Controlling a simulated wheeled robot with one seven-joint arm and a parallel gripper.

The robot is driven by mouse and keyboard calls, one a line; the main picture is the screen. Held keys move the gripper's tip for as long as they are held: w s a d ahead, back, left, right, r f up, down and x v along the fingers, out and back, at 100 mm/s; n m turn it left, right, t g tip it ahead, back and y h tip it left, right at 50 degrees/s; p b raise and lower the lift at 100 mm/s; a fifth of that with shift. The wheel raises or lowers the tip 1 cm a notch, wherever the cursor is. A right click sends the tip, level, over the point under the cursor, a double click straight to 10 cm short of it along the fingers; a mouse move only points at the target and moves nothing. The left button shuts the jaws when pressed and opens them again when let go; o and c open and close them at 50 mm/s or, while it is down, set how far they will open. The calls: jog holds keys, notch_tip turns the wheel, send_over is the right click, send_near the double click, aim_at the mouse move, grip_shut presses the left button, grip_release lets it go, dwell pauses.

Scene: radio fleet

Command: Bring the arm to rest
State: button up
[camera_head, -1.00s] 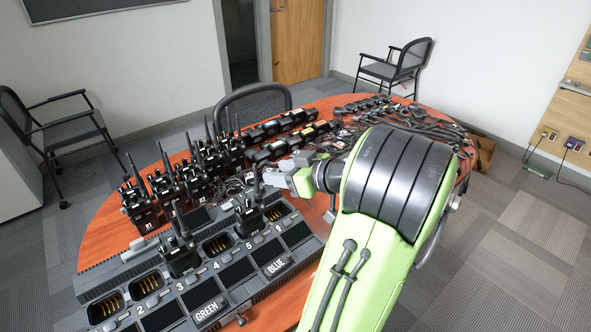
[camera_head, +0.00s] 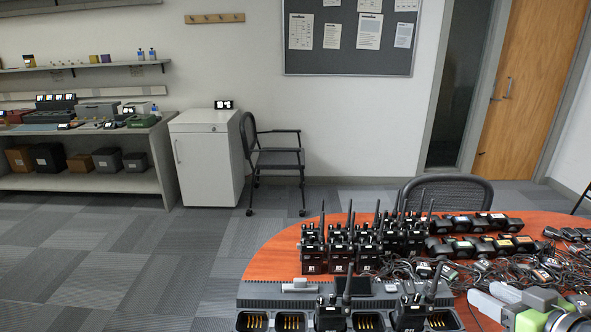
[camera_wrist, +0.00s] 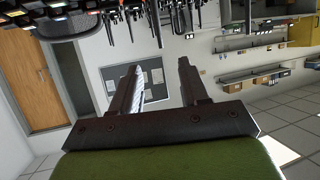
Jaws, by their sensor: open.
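My gripper (camera_wrist: 158,85) shows in the wrist view with its two fingers spread apart and nothing between them. In the head view only a green and grey part of my arm shows at the lower right edge, over the right side of the orange table (camera_head: 262,262).
Several radios (camera_head: 340,250) stand upright on the table behind a charger (camera_head: 265,292) holding two radios. Cables and batteries lie to the right. A white cabinet (camera_head: 207,165), a chair (camera_head: 277,160) and a shelf unit (camera_head: 85,178) stand beyond. The floor at left is clear.

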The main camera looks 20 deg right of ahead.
jog(key=w+a+n+g+y+p, duration=0.1)
jog(key=w+a+g+p, duration=0.15)
jog(key=a, duration=0.65)
jog(key=w+a+n+g+y+p, duration=0.1)
jog(key=w+a+g, duration=0.25)
jog(key=a, duration=0.55)
jog(key=s+a+r+m+g+h+p, duration=0.1)
jog(key=s+a+r, duration=0.3)
jog(key=s+a, duration=0.6)
jog(key=shift+s+a+m+g+h+p, duration=0.35)
jog(key=shift+a+g+p, duration=0.2)
jog(key=shift+p, duration=0.35)
jog(key=shift+d, duration=0.1)
